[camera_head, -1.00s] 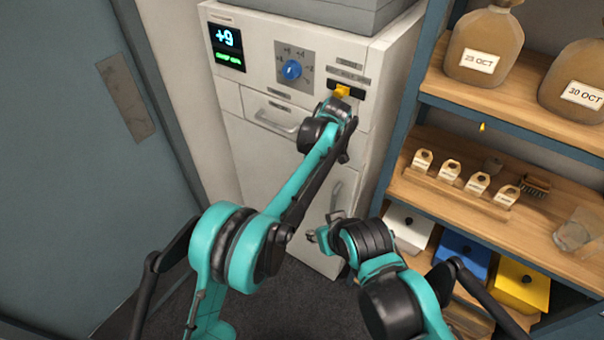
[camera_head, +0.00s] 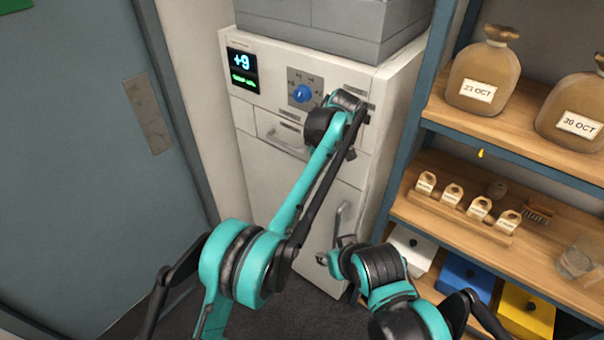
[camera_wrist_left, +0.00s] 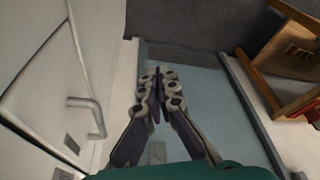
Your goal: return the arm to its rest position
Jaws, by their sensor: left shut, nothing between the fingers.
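My left arm (camera_head: 302,190), teal and black, reaches up in front of the white cabinet (camera_head: 345,165) in the head view. Its wrist covers part of the cabinet's upper right panel. The fingers of my left gripper (camera_wrist_left: 158,82) show in the left wrist view, shut and empty, with the cabinet and its bar handle (camera_wrist_left: 92,115) to their left.
The cabinet has a lit display (camera_head: 243,70) reading +9 and a blue dial (camera_head: 303,94). On the right, a wooden shelf (camera_head: 480,225) holds labelled sacks, small tagged bags, a brush and a glass. A blue-grey door (camera_head: 75,150) stands at the left.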

